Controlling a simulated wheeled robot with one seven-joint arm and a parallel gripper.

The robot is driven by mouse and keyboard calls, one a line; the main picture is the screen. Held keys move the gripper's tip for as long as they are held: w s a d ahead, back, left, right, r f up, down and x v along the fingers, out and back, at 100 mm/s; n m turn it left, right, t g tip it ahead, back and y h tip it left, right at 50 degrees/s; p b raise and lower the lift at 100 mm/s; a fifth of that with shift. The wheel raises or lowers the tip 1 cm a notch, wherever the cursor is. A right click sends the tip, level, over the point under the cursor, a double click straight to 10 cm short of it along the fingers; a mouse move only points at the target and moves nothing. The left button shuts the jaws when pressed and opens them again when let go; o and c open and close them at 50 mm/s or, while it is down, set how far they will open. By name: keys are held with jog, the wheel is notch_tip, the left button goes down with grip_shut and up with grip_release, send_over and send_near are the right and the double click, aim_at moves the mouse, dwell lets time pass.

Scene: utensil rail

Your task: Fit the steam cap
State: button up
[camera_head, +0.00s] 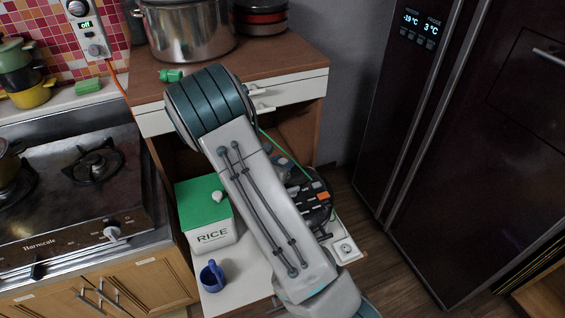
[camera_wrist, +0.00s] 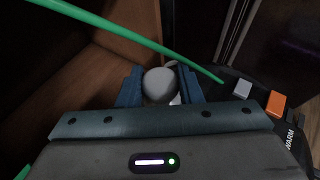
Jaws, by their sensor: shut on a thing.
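In the wrist view my gripper (camera_wrist: 160,88) has its two blue fingers closed on a small pale grey round piece (camera_wrist: 160,84), which I take to be the steam cap. A dark panel with a grey button, an orange button and the word WARM, part of the rice cooker (camera_wrist: 258,112), is just right of the fingers. In the head view the black rice cooker (camera_head: 318,207) stands on the pull-out shelf, partly covered by my arm.
A green cord (camera_wrist: 130,33) crosses above the fingers in the wrist view. The cabinet holds a drawer above; a dark fridge (camera_head: 465,130) stands right. A socket (camera_head: 346,249) sits at the shelf's right.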

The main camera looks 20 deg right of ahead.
jog(key=shift+f+b, duration=0.9)
jog(key=shift+b, duration=0.1)
dwell(0.4)
jog(key=o, duration=1.1)
jog(key=shift+c, duration=0.2)
jog(key=shift+a, duration=0.15)
jog(key=v, duration=1.3)
jog(key=shift+s+a+r, duration=0.2)
